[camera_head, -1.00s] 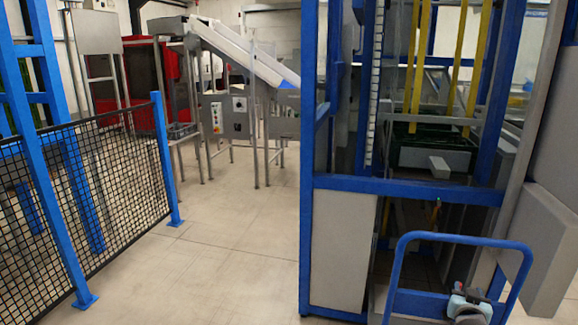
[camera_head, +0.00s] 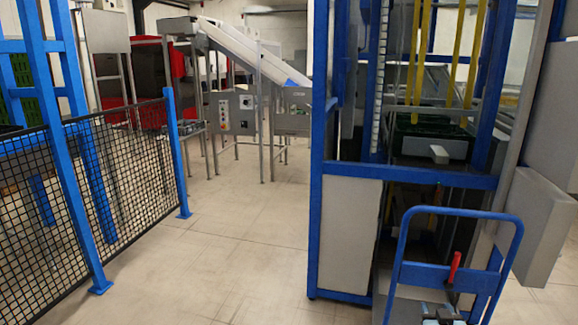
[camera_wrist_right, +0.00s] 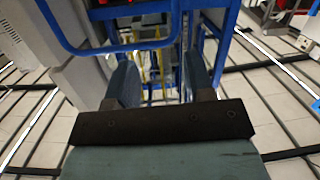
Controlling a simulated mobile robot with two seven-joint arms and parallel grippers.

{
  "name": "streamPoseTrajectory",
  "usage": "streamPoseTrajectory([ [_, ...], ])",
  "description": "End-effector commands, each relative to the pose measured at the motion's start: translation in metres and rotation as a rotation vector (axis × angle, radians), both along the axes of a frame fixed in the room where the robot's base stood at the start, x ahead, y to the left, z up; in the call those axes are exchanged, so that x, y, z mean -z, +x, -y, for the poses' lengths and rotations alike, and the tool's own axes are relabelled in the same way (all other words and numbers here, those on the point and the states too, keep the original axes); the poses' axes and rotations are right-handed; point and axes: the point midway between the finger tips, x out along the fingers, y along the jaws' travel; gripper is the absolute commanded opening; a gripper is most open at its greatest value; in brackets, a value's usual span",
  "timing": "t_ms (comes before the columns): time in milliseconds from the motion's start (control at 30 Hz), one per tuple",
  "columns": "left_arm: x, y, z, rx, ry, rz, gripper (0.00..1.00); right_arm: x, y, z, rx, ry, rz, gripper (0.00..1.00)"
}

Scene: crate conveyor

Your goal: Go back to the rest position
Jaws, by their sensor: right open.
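My right gripper (camera_head: 440,314) shows at the bottom edge of the head view, in front of the blue handle frame of a trolley (camera_head: 463,211). Most of it is cut off by the picture's edge. In the right wrist view its two fingers (camera_wrist_right: 160,82) stand apart with a gap between them, and nothing is held. My left gripper is not in view.
A blue-framed machine (camera_head: 335,184) with a dark crate (camera_head: 428,131) inside stands at the right. A black mesh fence (camera_head: 135,175) with blue posts stands at the left. A sloping conveyor (camera_head: 258,62) is farther back. Pale floor (camera_head: 225,250) between them is clear.

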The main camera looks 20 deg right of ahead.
Motion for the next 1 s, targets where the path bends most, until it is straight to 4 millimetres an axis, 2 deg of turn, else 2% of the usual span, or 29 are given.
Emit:
streamPoseTrajectory([
  [33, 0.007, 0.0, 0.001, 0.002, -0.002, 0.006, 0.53, 0.017, -0.009, -0.025, -0.054, -0.003, -0.025, 0.48],
  [167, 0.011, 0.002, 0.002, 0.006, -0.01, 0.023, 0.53, 0.048, -0.035, -0.098, -0.211, 0.006, -0.09, 0.48],
  [300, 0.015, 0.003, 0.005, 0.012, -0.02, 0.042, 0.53, 0.08, -0.082, -0.187, -0.4, 0.047, -0.168, 0.48],
  [400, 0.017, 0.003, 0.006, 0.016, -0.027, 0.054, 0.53, 0.094, -0.119, -0.242, -0.52, 0.088, -0.214, 0.48],
  [500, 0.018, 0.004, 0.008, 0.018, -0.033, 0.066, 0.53, 0.103, -0.156, -0.288, -0.626, 0.136, -0.254, 0.48],
  [633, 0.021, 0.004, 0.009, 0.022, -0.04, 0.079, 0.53, 0.107, -0.205, -0.342, -0.75, 0.207, -0.299, 0.48],
  [667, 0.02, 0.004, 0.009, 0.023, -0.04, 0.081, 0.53, 0.106, -0.216, -0.353, -0.777, 0.224, -0.308, 0.48],
  [700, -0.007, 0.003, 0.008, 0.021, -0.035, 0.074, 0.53, 0.078, -0.209, -0.346, -0.761, 0.21, -0.306, 0.48],
  [1000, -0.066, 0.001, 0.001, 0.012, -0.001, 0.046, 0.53, 0.02, -0.209, -0.337, -0.739, 0.188, -0.343, 0.48],
])
